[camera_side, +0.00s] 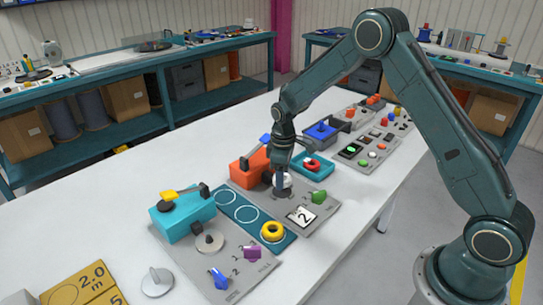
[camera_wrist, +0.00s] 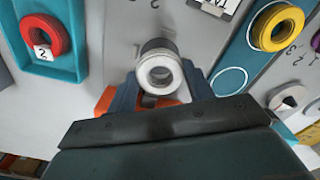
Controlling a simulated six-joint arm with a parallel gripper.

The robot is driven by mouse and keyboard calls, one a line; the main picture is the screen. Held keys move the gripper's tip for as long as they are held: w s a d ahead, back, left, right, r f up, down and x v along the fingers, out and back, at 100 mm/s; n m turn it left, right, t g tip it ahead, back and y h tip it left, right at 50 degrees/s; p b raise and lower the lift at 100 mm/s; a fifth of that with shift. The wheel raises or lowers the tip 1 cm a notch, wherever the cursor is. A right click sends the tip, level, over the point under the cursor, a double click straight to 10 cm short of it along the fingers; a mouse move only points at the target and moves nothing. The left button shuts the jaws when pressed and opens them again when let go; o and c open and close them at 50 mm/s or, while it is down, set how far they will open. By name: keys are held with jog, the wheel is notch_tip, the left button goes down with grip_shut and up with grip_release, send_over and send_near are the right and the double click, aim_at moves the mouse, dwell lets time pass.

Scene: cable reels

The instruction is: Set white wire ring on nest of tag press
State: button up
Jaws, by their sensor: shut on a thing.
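The white wire ring (camera_wrist: 160,89) is between the fingers of my gripper (camera_wrist: 160,86), which is shut on it. In the side view the white ring (camera_side: 286,181) shows small beside my gripper (camera_side: 281,178), partly hidden by it. They are at the front right of an orange press (camera_side: 248,166) with a blue lever, on a grey panel. In the wrist view a dark grey round part (camera_wrist: 157,45) shows just behind the ring; I cannot tell whether they touch. The orange body (camera_wrist: 105,100) is partly hidden behind my gripper.
A red ring (camera_wrist: 31,36) with a white tag lies in a teal tray (camera_wrist: 69,71). A yellow ring (camera_side: 272,231) lies on a teal strip (camera_side: 283,246) with empty circles. A cyan press (camera_side: 184,218) with a yellow lever stands at front left. A green knob (camera_side: 318,197) stands nearby.

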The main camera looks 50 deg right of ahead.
jog(key=shift+f, duration=0.5)
jog(key=shift+f, duration=0.1)
jog(key=shift+f, duration=0.85)
jog(key=o, duration=1.1)
jog(key=shift+c, duration=0.2)
jog(key=shift+r, duration=0.1)
notch_tip(320, 180, up, 8)
